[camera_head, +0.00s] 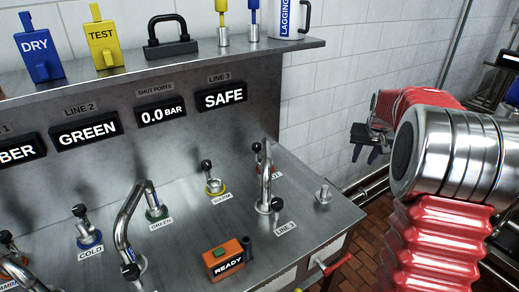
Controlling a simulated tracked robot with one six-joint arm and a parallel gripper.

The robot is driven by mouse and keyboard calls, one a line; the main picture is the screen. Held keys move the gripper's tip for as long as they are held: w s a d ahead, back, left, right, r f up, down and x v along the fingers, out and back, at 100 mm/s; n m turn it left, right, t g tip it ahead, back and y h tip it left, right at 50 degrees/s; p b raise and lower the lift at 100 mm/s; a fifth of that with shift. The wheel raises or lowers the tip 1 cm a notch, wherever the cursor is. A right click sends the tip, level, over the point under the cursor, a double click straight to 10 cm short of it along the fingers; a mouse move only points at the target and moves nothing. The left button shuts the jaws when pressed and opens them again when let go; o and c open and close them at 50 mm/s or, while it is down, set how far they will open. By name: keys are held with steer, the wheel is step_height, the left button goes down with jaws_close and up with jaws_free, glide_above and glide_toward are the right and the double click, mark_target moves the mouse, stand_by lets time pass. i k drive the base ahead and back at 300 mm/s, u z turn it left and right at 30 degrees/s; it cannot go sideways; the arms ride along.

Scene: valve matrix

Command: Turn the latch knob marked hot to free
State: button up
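A small knob with a black ball top (257,147) stands at the back right of the steel bench, partly behind a bent metal lever (266,178). The label beside it (277,175) is partly covered by that lever; its visible end looks like "OT", and a bit of red shows at the base. My gripper (365,153) is right of the bench, above the floor and well apart from the knob. Its dark fingers are small in view, spread apart with nothing seen between them.
A second bent lever (128,220) stands front left. An orange READY box (227,259) sits at the front. A shelf (180,58) overhangs the back. A red-handled valve (331,266) juts from the front.

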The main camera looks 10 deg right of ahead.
mark_target(256, 147)
steer(key=i, duration=0.5)
steer(key=u, duration=0.85)
